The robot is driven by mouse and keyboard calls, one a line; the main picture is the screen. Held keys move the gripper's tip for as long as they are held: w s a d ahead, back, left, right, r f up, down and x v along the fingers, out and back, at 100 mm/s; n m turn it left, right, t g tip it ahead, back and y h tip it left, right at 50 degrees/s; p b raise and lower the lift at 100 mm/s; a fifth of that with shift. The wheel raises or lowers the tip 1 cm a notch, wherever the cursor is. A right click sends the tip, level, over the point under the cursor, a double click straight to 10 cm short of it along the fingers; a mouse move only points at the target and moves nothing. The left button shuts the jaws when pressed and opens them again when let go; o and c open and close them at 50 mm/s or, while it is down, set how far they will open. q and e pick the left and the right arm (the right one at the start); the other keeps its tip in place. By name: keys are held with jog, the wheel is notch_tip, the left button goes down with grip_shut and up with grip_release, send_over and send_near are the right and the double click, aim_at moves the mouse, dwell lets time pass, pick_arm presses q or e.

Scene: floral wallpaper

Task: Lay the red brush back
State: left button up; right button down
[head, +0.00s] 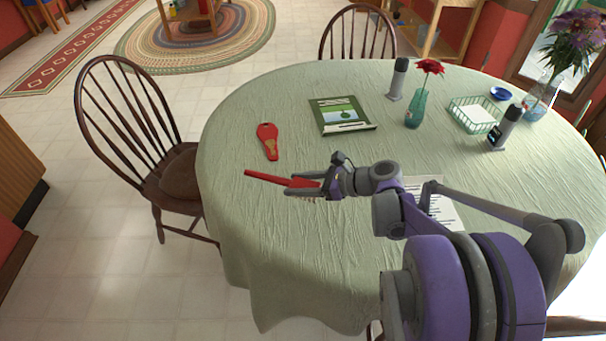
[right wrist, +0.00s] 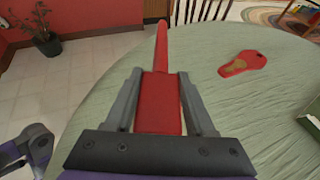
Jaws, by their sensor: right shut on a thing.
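The red brush (head: 266,177) is held in my right gripper (head: 303,188) above the left part of the table. Its narrow end points left and its wider part lies between the fingers. In the right wrist view the brush (right wrist: 161,95) runs straight out from between both fingers, with its thin end pointing away. A flat red piece (head: 267,138) with a tan mark lies on the cloth just behind the brush, apart from it. It also shows in the right wrist view (right wrist: 243,63), to the right of the brush. My left gripper is not in view.
The round table (head: 235,215) has a pale green cloth. A green book (head: 340,115), a vase with a red flower (head: 415,110), a wire basket (head: 475,115) and dark-grey upright devices stand farther right. A printed sheet lies partly behind my arm. The left front cloth is clear.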

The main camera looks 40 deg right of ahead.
jog(key=shift+s+f, duration=0.15)
jog(key=shift+d+f+b, duration=0.1)
jog(key=shift+f+b, duration=0.55)
jog(key=shift+f, duration=0.1)
jog(key=b, duration=0.4)
send_over(300, 212)
notch_tip(300, 212, down, 5)
jog(key=shift+f, duration=0.1)
jog(key=shift+f+b, duration=0.35)
jog(key=shift+f, duration=0.3)
jog(key=shift+c, duration=0.8)
grip_release()
jog(key=shift+s, duration=0.1)
jog(key=shift+r, duration=0.1)
jog(key=p+v, duration=0.2)
jog(key=v, duration=0.8)
jog(key=shift+s+d, duration=0.1)
jog(key=shift+s, duration=0.3)
